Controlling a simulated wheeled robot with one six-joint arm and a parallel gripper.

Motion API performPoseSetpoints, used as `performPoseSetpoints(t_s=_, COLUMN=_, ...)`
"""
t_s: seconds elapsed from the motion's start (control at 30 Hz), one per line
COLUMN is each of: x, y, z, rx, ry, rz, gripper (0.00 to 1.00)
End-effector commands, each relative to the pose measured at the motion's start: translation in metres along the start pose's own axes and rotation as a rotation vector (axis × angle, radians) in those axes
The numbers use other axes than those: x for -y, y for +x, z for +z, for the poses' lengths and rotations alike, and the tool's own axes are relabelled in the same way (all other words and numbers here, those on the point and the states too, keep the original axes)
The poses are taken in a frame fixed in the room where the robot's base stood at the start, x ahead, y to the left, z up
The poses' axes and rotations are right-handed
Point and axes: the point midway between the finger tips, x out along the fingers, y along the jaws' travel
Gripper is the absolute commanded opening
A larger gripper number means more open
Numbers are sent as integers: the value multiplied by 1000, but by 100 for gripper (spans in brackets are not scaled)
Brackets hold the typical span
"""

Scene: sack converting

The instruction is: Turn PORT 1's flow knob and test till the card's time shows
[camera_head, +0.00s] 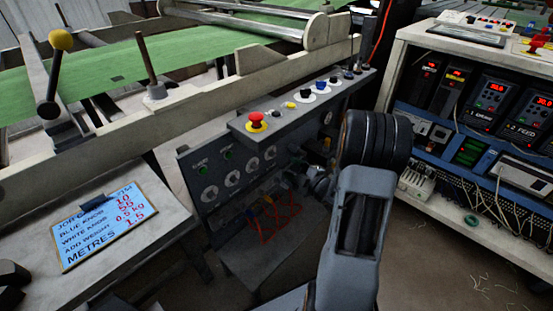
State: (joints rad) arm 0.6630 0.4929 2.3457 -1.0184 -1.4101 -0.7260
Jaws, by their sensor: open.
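The blue card (117,222) lies on the pale bench at the left. Its lines read roughly job, blue knob 10, white knob 50, add weight and metres 1.5; I see no line clearly marked time. The dark control panel (205,215) stands at centre. Its front has green lamps (228,154) and several pale round dials (232,179); their labels are too small to read, so I cannot tell which is PORT 1's flow knob. My gripper (318,184) is partly visible by the panel's right side, open, mostly hidden by my arm. I cannot tell whether it touches anything.
A red mushroom button (257,119) and several small knobs sit on the panel's top ledge. Orange-red wire parts (280,215) are below the dials. A cabinet (455,150) with lit red displays stands at right. A green web (150,60) runs behind.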

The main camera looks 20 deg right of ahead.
Motion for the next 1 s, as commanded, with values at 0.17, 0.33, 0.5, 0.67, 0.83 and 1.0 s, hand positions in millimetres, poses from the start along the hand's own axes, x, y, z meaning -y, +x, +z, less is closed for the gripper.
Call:
performPoseSetpoints(t_s=0.17, x=2, y=35, z=1, rx=-3, ry=-1, rz=-2, gripper=48)
performPoseSetpoints(t_s=0.33, x=1, y=59, z=1, rx=-1, ry=-1, rz=-1, gripper=48)
performPoseSetpoints(t_s=0.5, x=1, y=73, z=1, rx=1, ry=1, rz=-1, gripper=48)
performPoseSetpoints(t_s=0.67, x=0, y=79, z=1, rx=3, ry=2, rz=0, gripper=48)
performPoseSetpoints(t_s=0.83, x=0, y=80, z=1, rx=3, ry=2, rz=0, gripper=48)
performPoseSetpoints(t_s=1.0, x=0, y=80, z=1, rx=3, ry=1, rz=0, gripper=42)
